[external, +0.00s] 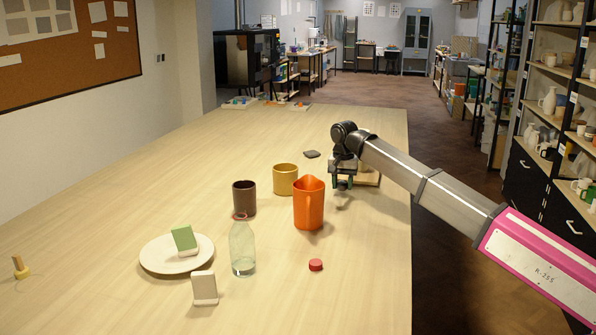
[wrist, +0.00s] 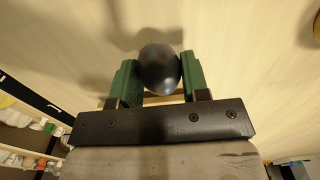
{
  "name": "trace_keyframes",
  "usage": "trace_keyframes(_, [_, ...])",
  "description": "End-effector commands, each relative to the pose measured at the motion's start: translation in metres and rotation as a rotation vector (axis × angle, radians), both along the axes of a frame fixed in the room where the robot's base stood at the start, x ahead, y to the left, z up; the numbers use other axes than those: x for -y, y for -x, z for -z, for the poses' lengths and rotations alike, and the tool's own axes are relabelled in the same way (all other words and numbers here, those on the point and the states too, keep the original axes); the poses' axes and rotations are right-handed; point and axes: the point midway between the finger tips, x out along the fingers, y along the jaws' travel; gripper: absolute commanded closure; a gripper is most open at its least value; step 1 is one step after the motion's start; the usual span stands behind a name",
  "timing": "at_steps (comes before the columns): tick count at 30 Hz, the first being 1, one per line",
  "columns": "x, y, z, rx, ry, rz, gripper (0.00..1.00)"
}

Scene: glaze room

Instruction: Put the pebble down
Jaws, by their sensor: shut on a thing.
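A dark, smooth, rounded pebble (wrist: 159,70) sits between the two green fingers of my gripper (wrist: 160,78) in the wrist view. The fingers press on it from both sides. In the external view my gripper (external: 343,183) points down over the right part of the table, behind and right of the orange jug. The pebble is too small and dark to make out there. The pale tabletop (wrist: 225,35) lies beyond the pebble, with shadows on it; the exact gap below the pebble is unclear.
A light wooden frame or tray (external: 371,179) is partly hidden behind my gripper.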

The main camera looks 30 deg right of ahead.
Motion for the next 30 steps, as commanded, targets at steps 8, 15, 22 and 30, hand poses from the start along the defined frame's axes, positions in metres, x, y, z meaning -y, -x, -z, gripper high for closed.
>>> trace_keyframes(8, [0.000, 0.000, 0.014, 0.000, 0.000, 0.000, 0.81])
trace_keyframes(15, [0.000, 0.000, 0.017, 0.000, 0.000, 0.000, 0.51])
trace_keyframes(22, [0.000, 0.000, 0.017, 0.000, 0.000, 0.000, 0.32])
trace_keyframes(30, [0.000, -0.001, 0.006, 0.001, 0.000, 0.000, 0.32])
